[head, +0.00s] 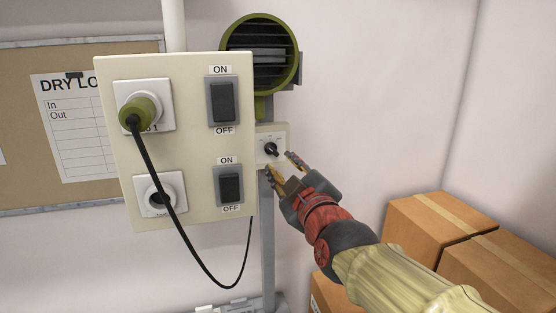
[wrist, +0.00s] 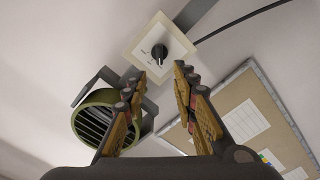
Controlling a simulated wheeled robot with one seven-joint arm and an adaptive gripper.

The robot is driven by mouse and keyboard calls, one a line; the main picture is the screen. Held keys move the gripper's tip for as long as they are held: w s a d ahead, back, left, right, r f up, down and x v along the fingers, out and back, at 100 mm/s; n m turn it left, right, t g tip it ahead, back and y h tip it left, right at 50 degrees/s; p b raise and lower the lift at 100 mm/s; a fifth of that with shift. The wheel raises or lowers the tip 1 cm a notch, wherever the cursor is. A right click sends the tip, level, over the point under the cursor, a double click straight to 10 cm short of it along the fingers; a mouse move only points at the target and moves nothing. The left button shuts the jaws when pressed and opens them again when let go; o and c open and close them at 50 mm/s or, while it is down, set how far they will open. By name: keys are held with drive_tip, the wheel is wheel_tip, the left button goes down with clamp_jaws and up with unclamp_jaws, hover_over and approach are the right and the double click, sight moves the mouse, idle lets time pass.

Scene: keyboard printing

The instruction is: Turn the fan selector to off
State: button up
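The fan selector (head: 271,149) is a small black knob on a cream plate (head: 279,135) beside the right edge of the large switch panel. In the wrist view the knob (wrist: 159,52) sits ahead of the fingertips on its plate (wrist: 133,48). My gripper (head: 280,163) is open, with its fingers apart and nothing between them. It is just below and right of the knob in the head view and appears short of touching it. The green round fan (head: 262,55) is above the selector, and shows at the left of the wrist view (wrist: 92,122). The knob's exact setting is too small to read.
The cream panel (head: 183,78) holds two black rocker switches (head: 223,102) and two sockets; a green plug (head: 140,112) with a hanging black cable sits in the upper one. Cardboard boxes (head: 425,228) stand at lower right. A notice board (head: 30,125) hangs at left.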

drive_tip(key=shift+v, duration=1.2)
drive_tip(key=shift+c, duration=0.5)
